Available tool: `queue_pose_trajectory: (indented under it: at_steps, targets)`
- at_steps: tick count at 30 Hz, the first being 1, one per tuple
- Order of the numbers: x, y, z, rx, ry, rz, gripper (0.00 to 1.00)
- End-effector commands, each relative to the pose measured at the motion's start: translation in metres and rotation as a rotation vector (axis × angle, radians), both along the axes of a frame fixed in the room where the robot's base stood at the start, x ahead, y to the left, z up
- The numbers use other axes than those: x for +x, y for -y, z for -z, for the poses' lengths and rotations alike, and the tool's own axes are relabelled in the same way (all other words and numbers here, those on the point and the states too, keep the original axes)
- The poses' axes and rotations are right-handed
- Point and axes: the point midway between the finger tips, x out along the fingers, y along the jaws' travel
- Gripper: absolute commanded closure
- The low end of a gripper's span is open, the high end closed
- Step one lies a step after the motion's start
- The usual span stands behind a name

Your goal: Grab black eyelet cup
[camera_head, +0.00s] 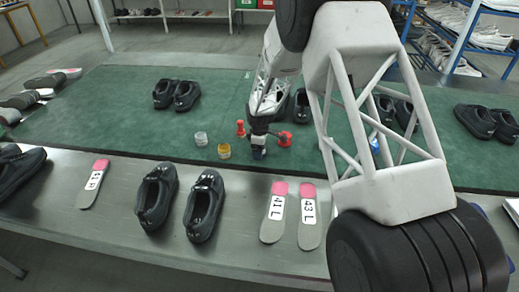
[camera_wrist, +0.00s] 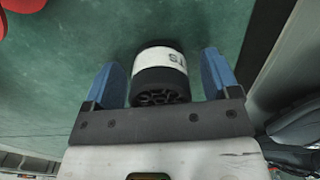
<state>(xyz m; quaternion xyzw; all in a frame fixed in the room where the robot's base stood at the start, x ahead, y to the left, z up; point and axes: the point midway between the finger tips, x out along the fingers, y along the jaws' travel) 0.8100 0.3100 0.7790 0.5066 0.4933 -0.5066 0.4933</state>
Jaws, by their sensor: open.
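The black eyelet cup (camera_wrist: 160,88) shows in the wrist view as a short black cylinder with a white lettered band and a patterned end. It lies between the two blue fingers of my gripper (camera_wrist: 160,60), with a visible gap on each side. My gripper is open, and its fingers do not touch the cup. In the head view my gripper (camera_head: 259,153) is low over the green mat, near its front edge.
A red piece (camera_head: 284,139) is close right of my gripper and another red piece (camera_head: 240,128) close left. A yellow cup (camera_head: 224,151) and a grey cup (camera_head: 201,139) stand further left on the green mat (camera_head: 120,110). Black shoes (camera_head: 203,205) and labelled insoles (camera_head: 273,213) lie in front.

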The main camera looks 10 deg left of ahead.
Motion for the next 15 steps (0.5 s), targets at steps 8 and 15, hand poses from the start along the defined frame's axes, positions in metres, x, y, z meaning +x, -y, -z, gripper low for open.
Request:
queue_pose_trajectory:
  at_steps: [8, 15]
  targets:
    - [0.0, 0.0, -0.0003, 0.0, 0.0, 0.0, 0.18]
    - [0.0, 0.0, -0.0003, 0.0, 0.0, 0.0, 0.43]
